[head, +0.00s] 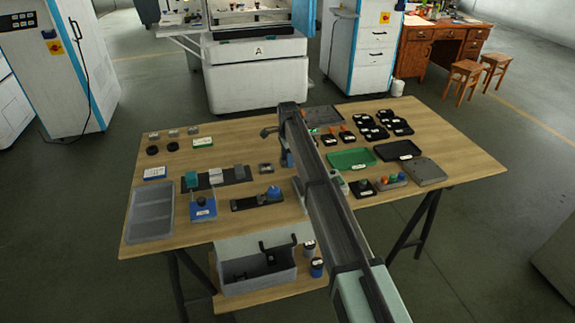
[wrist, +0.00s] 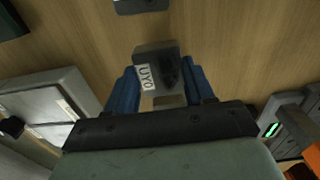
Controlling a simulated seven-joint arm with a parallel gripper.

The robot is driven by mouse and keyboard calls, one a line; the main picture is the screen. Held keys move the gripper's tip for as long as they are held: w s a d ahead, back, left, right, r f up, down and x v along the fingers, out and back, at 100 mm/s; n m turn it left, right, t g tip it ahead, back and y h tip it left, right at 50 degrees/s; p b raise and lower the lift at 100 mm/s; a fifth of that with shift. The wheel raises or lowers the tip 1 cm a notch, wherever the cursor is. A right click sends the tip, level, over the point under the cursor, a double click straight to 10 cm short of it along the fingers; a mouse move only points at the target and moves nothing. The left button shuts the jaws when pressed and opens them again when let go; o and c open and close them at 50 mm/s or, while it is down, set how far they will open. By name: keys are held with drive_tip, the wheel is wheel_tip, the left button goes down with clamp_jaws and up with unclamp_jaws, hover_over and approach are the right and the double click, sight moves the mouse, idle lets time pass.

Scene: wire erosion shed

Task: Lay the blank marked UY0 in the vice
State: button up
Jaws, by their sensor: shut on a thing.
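The blank marked UY0 (wrist: 172,72) is a small dark grey block with a white label on its face, seen in the wrist view. My gripper (wrist: 160,84) has its blue fingers on either side of this blank and is shut on it. Wood table top shows beyond the blank. In the head view my gripper (head: 287,160) hangs over the middle of the table, mostly hidden behind my arm, and the blank cannot be made out there. A low dark fixture with a blue block (head: 256,198), left of my arm, looks like the vice, but I cannot be sure.
Left of my arm are a grey tray (head: 152,212), a blue labelled stand (head: 202,208) and a dark strip bearing blocks (head: 225,176). Right of it are a green tray (head: 351,159), a black tray (head: 398,150) and several small black trays. Bare wood shows along the front left.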

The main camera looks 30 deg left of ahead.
drive_tip(key=shift+r, duration=2.95)
drive_tip(key=shift+n, duration=0.4)
drive_tip(key=s+a, duration=0.5)
drive_tip(key=shift+r, duration=0.1)
drive_tip(key=s+d, duration=0.1)
drive_tip(key=s, duration=0.5)
drive_tip(key=s+d, duration=0.1)
drive_tip(key=s, duration=0.6)
drive_tip(key=s+d, duration=0.1)
drive_tip(key=s, duration=0.6)
drive_tip(key=shift+s, duration=0.1)
drive_tip(key=shift+m, duration=0.5)
